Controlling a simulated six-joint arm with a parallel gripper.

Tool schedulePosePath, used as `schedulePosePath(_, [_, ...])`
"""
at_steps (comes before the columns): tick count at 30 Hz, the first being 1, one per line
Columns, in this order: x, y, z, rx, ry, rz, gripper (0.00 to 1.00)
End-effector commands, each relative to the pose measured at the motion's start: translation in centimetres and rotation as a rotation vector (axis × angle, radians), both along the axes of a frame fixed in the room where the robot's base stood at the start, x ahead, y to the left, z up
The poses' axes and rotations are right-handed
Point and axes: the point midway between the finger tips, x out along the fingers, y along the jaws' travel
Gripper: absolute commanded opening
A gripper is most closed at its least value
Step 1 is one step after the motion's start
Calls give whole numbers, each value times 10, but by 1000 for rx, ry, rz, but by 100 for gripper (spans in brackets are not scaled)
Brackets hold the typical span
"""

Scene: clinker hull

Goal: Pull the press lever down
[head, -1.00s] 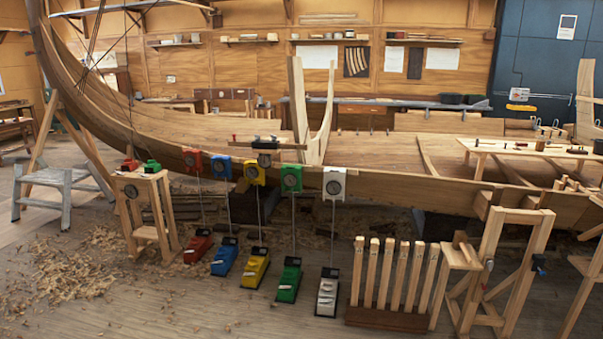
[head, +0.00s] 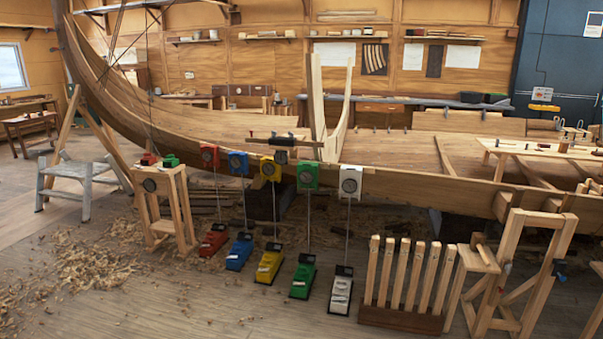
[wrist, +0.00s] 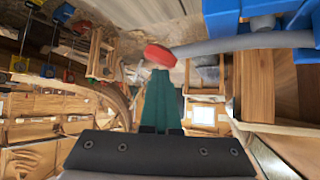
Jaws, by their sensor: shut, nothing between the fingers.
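In the wrist view a press lever shows as a grey bar (wrist: 235,43) with a red knob (wrist: 158,54) at its left end. The bar runs right to a blue press body (wrist: 268,18) at the upper right, partly cut off by the frame. My gripper (wrist: 163,78) is shut and empty, its teal fingers together. The fingertips are right at the red knob in the picture; I cannot tell whether they touch it. I cannot make out the press or my gripper in the head view.
In the wrist view wooden blocks and a post (wrist: 256,88) stand close beside the press. The head view shows a long wooden hull (head: 400,187), a row of coloured blocks on rods (head: 270,262), a wooden rack (head: 400,318) and a grey step stool (head: 84,174). Shavings lie on the floor.

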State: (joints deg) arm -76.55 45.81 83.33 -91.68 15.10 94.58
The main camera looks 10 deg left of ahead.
Motion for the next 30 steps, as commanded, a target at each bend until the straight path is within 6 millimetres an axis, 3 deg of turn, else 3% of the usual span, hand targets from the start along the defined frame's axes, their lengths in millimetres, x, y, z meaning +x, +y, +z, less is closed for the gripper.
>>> schedulePosePath(5, [-2,0,-10,-5,1,5,0])
schedulePosePath(14, [-2,0,-9,-5,1,6,0])
schedulePosePath(30, [-17,1,34,1,0,2,0])
